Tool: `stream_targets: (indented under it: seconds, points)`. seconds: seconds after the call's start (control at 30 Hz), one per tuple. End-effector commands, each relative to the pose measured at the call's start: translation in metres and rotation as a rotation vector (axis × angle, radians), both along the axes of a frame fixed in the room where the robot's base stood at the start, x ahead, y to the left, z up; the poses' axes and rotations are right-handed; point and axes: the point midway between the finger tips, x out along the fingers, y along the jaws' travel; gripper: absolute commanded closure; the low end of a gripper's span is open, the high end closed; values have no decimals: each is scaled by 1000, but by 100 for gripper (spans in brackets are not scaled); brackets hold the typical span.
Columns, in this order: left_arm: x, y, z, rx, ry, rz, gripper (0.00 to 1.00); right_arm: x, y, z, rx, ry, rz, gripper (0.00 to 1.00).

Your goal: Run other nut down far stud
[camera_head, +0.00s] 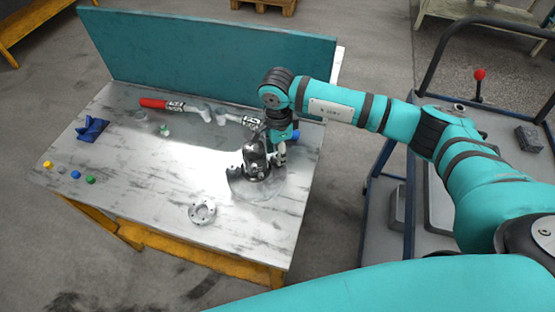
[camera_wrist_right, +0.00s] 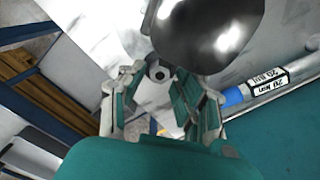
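The dark hydraulic motor (camera_head: 258,163) stands on the workbench. My right gripper (camera_head: 279,152) points down at the motor's right side, close against it. In the right wrist view the motor's dark rounded body (camera_wrist_right: 205,35) fills the top. There the right gripper (camera_wrist_right: 160,85) has its two teal-padded fingers apart. A small round metal part with a dark hole (camera_wrist_right: 158,72), nut or stud end, shows between the fingertips, with a narrow gap at the pads. I cannot tell nut from stud. The far stud is not distinguishable. My left gripper is not in view.
A teal panel (camera_head: 205,55) closes the back.

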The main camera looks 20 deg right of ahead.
Motion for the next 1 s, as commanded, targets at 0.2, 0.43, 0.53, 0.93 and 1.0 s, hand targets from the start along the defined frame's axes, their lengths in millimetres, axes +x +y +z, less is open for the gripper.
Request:
stream_targets:
  seconds: [0.2, 0.43, 0.53, 0.93, 1.0]
  points:
    - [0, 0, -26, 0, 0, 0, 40, 0, 0, -2, 0, -1, 241, 67]
    - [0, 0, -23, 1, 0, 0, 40, 0, 0, 1, 1, 1, 250, 67]
    - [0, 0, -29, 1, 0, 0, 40, 0, 0, -2, 0, -1, 271, 67]
    - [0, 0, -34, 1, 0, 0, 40, 0, 0, 0, 0, 0, 320, 67]
    - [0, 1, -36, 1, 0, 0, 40, 0, 0, 0, 0, 0, 321, 67]
